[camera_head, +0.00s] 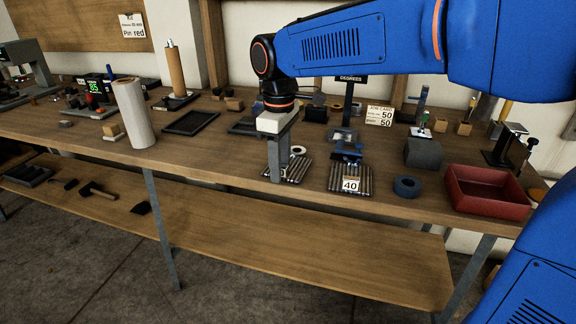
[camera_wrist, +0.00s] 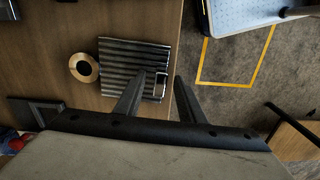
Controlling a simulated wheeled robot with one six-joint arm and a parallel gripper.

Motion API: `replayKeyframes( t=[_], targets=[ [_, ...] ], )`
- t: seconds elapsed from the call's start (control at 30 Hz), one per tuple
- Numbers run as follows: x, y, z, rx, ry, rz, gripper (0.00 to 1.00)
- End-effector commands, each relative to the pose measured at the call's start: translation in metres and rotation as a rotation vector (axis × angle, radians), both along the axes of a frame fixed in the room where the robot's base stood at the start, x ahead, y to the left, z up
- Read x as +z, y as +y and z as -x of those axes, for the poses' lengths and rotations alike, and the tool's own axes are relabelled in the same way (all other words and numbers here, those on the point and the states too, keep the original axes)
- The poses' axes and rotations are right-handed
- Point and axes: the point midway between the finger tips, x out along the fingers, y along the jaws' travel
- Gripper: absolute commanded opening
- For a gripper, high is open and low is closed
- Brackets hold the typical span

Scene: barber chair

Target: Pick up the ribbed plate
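Two dark ribbed plates lie near the front edge of the bench. One ribbed plate (camera_head: 297,171) is partly hidden behind my gripper (camera_head: 275,178) in the head view. The other ribbed plate (camera_head: 350,173), to its right, has a "40" card at its front. In the wrist view one ribbed plate (camera_wrist: 125,62) lies flat by the bench edge. My gripper (camera_wrist: 161,76) is open and empty, its two fingers apart. One finger overlaps the plate's edge in that view; the other shows over the floor beyond the bench. I cannot tell the height gap.
A ring (camera_wrist: 84,68) lies beside the plate; it also shows in the head view (camera_head: 298,150). A blue-grey roll (camera_head: 407,187) and a red tray (camera_head: 487,190) stand to the right. A white roll (camera_head: 133,113) stands left. The bench front between is bare.

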Motion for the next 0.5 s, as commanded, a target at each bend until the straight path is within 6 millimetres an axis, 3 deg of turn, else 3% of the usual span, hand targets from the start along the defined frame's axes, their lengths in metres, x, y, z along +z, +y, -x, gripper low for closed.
replayKeyframes(
  t=[0.07, 0.2, 0.5],
  targets=[
    [0.0002, 0.0000, 0.0001, 0.000, 0.000, 0.000, 0.34],
    [0.0003, 0.0000, 0.0001, 0.000, 0.000, 0.000, 0.00],
    [0.0012, 0.0000, 0.0000, 0.000, 0.000, -0.001, 0.00]
  ],
)
